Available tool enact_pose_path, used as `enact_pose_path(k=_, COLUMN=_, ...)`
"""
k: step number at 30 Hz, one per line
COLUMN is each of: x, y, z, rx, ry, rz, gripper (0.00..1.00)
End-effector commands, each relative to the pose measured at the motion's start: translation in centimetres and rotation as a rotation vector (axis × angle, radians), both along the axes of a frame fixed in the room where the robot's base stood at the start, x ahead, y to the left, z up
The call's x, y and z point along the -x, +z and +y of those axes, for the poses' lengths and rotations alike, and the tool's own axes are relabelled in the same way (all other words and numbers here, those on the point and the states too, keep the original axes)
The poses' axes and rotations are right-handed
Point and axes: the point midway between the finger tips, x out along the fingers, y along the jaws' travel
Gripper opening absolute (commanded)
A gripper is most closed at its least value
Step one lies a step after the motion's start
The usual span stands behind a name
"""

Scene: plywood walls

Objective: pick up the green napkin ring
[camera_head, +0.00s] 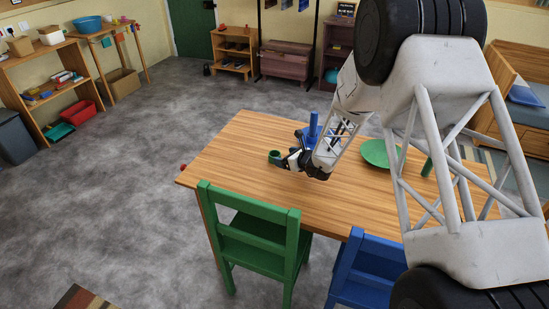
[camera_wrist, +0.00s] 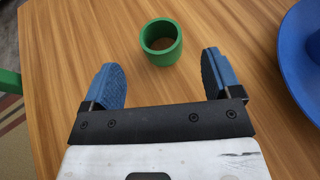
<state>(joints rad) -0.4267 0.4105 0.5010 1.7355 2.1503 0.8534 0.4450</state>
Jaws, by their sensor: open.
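The green napkin ring (camera_wrist: 161,58) stands upright on the wooden table in the wrist view, its open top showing. It lies just beyond my gripper (camera_wrist: 163,74), roughly in line with the gap between the two blue fingertips. The fingers are spread wide with nothing between them, and neither touches the ring. In the head view the ring (camera_head: 274,156) shows small and green at the left of my gripper (camera_head: 284,160), on the left half of the table.
The wooden table (camera_head: 235,155) has a green plate (camera_head: 376,153) and an upright blue object (camera_head: 313,128) near my arm. A blue dish (camera_wrist: 297,72) is at the right of the wrist view. A green chair (camera_head: 250,232) and a blue chair (camera_head: 368,268) stand at the near side.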

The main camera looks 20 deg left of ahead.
Motion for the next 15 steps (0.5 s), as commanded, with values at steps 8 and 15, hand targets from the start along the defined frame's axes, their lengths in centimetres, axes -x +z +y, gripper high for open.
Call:
enact_pose_path(k=8, x=-0.5, y=-0.6, z=1.4, rx=0.001, ry=0.001, rz=0.0, gripper=0.84)
enact_pose_path(k=15, x=-0.6, y=-0.6, z=1.5, rx=0.0, ry=0.001, rz=-0.001, gripper=0.84)
